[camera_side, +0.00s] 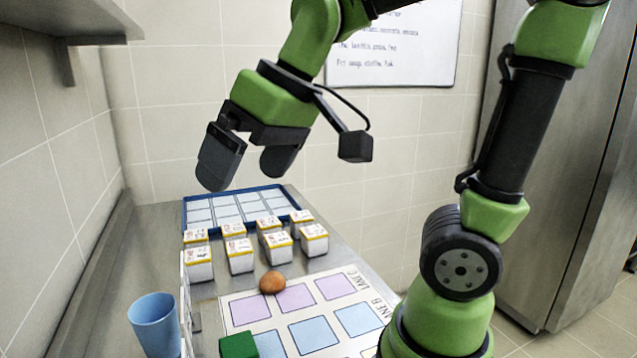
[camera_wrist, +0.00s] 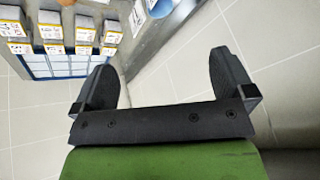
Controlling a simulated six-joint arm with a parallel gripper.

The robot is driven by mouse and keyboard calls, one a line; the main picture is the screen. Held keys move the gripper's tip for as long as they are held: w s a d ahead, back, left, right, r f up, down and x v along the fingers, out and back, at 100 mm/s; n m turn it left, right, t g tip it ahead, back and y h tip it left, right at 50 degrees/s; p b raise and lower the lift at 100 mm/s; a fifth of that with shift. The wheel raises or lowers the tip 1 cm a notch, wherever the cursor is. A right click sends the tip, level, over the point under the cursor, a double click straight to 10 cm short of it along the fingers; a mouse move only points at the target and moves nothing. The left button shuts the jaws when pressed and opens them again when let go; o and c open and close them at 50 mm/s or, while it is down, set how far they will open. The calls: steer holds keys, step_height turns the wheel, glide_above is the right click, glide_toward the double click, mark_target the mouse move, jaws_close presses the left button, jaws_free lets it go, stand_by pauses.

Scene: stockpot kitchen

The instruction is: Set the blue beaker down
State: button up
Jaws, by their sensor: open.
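The blue beaker (camera_side: 156,324) stands upright on the steel counter at the lower left of the side view, near the left wall. My gripper (camera_side: 245,172) is open and empty, raised above the far part of the counter, well above and apart from the beaker. In the wrist view my gripper (camera_wrist: 166,82) shows its two fingers spread with nothing between them. What may be the beaker's blue edge (camera_wrist: 160,8) shows at the top of the wrist view, cut off by the frame.
Several small white and yellow boxes (camera_side: 239,255) stand before a blue-rimmed tray (camera_side: 186,215). A brown egg-like object (camera_side: 272,282) lies at a lane mat's (camera_side: 268,322) edge. A green block (camera_side: 238,345) is near the front. A tiled wall borders the counter.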

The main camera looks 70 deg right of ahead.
steer(key=s+f+m+t, duration=0.1)
steer(key=s+m, duration=0.2)
steer(key=s, duration=0.5)
steer(key=shift+d+f+t, duration=0.15)
steer(key=shift+f+t, duration=0.1)
steer(key=shift+t, duration=0.15)
